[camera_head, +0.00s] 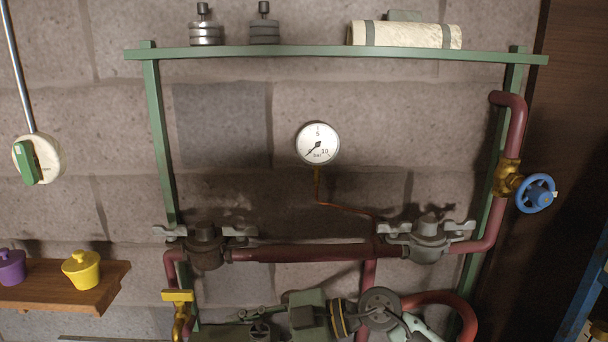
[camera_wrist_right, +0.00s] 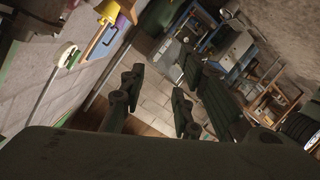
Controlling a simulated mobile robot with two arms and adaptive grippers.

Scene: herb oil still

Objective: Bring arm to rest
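My right arm comes in low in the head view, with a grey joint and a yellow band. My right gripper (camera_head: 250,324) points left there, below the pipework and partly cut off by the bottom edge. In the right wrist view the two dark fingers of the right gripper (camera_wrist_right: 156,100) stand well apart, with nothing between them. Pale blocks and a brown surface show through the gap. My left gripper is not in view.
A green frame (camera_head: 158,130) carries red pipes (camera_head: 300,253), a gauge (camera_head: 318,143) and a blue valve wheel (camera_head: 537,193). A yellow tap (camera_head: 178,296) is near my right gripper. A wooden shelf (camera_head: 100,290) holds purple (camera_head: 11,268) and yellow (camera_head: 82,270) pots.

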